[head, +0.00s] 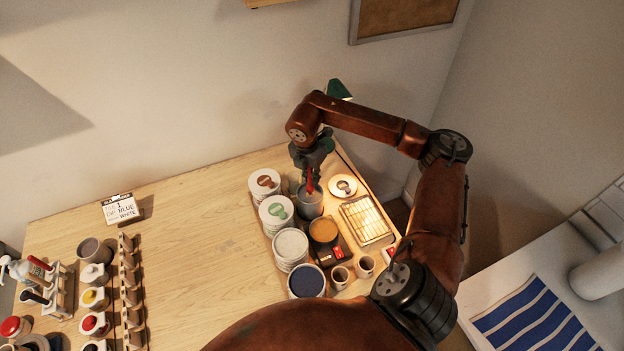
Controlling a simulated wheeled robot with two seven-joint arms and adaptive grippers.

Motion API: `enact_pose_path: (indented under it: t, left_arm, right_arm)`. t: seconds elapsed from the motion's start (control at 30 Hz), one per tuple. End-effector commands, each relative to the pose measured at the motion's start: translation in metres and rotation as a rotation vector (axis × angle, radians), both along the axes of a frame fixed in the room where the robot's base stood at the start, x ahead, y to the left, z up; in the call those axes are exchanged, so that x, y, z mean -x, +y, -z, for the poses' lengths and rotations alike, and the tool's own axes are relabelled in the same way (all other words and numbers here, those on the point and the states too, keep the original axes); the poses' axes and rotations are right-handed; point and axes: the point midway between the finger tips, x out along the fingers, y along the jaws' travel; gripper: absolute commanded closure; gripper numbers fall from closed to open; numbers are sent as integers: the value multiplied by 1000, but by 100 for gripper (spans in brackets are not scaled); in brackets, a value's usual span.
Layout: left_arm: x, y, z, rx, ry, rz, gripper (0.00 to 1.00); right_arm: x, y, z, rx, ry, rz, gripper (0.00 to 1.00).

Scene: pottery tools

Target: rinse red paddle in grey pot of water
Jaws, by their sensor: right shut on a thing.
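The grey pot (311,208) stands near the right end of the wooden table, among other pots. My right gripper (311,168) is directly above the pot, pointing down, shut on the red paddle (309,184). The paddle hangs down from the gripper, and its lower end is at or inside the pot's mouth. I cannot tell how deep it sits or whether it touches the water. My left gripper is not in view.
White tubs (264,183) and a blue-filled pot (306,282) crowd the grey pot's left and front. An orange-topped pot (323,231), wire rack (366,220) and small cups (365,266) stand at right. The wooden table's (200,235) middle is clear.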

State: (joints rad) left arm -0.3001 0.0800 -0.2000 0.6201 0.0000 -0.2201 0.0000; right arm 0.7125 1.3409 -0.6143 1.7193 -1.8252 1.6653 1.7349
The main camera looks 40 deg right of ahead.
Motion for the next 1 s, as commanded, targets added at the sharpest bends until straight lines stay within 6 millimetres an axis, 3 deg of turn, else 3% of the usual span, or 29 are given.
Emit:
enact_pose_path:
  t: [1.0]
  left_arm:
    - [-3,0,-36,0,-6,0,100]
  right_arm:
    - [0,0,-70,-1,-2,0,100]
